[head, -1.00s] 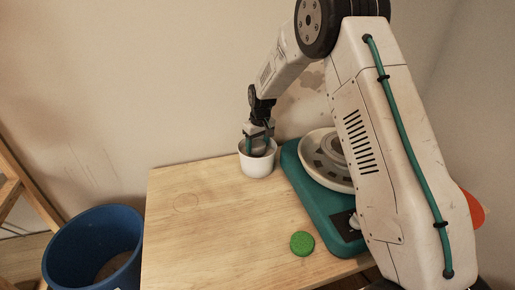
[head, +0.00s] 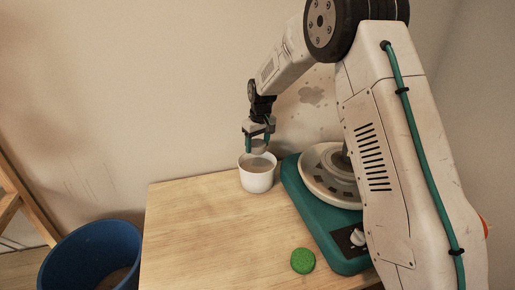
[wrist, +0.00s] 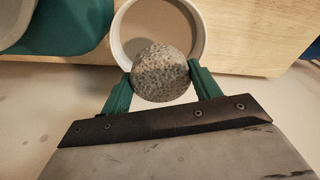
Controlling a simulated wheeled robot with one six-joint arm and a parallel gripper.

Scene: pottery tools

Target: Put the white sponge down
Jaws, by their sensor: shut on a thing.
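My gripper (head: 258,141) is above the white cup (head: 257,182). In the wrist view its green fingertips (wrist: 160,80) are shut on a round, speckled, pale grey-brown sponge (wrist: 161,70), which I take for the white sponge. In the head view the sponge (head: 259,148) shows small and pale between the fingers, just above the cup's rim. The cup stands upright near the table's back edge with greyish-brown liquid in it. In the wrist view the sponge covers part of the cup's opening (wrist: 160,22).
A teal pottery wheel (head: 312,224) stands right of the cup, partly behind my arm. A green round sponge (head: 302,261) lies on the wooden table (head: 205,235) near the wheel. The table's left and middle are clear. A blue bucket (head: 85,262) stands on the floor at left.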

